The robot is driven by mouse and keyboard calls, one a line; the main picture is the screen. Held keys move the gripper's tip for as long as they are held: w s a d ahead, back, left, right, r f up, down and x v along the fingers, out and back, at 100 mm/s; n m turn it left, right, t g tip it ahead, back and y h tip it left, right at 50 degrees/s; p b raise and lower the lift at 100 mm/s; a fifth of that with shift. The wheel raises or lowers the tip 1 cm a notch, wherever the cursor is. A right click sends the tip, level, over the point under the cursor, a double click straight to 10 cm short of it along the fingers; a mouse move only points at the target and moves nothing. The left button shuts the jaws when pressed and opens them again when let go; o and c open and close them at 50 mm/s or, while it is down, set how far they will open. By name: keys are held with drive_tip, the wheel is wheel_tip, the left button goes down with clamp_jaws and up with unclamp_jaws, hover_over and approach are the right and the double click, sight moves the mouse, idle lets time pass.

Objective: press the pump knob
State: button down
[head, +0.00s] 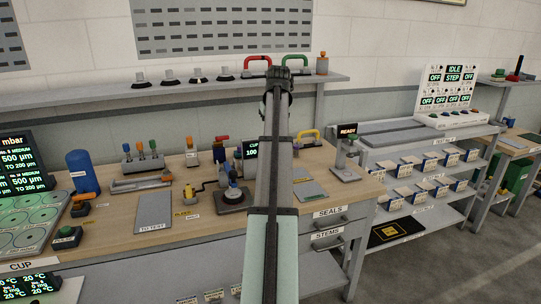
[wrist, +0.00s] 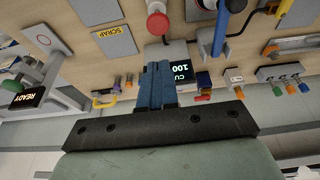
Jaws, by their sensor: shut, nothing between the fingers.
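In the wrist view my gripper (wrist: 156,66) has its blue fingers together and empty. Past the fingertips, a red round knob (wrist: 157,22) stands on a pale base; I see no label on it, so I cannot tell for sure that it is the pump knob. The fingertips look close to it in the picture but apart from it. In the head view my arm covers the middle of the bench, and I cannot make out the fingers or the red knob there.
A device with a blue top (head: 232,190) stands on the wooden bench (head: 125,225). It also shows right of the knob in the wrist view (wrist: 220,22). A small display (head: 250,150) is behind it. The READY post (head: 347,150) stands to the right. A SCRAP label (wrist: 114,40) lies near the knob.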

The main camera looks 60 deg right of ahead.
drive_tip(key=shift+f, duration=0.1)
drive_tip(key=x, duration=1.2)
drive_tip(key=shift+s+a+f, duration=0.15)
drive_tip(key=shift+s+f, duration=0.05)
drive_tip(key=shift+f, duration=0.75)
drive_tip(key=shift+f, duration=1.85)
drive_tip(key=shift+r, duration=0.1)
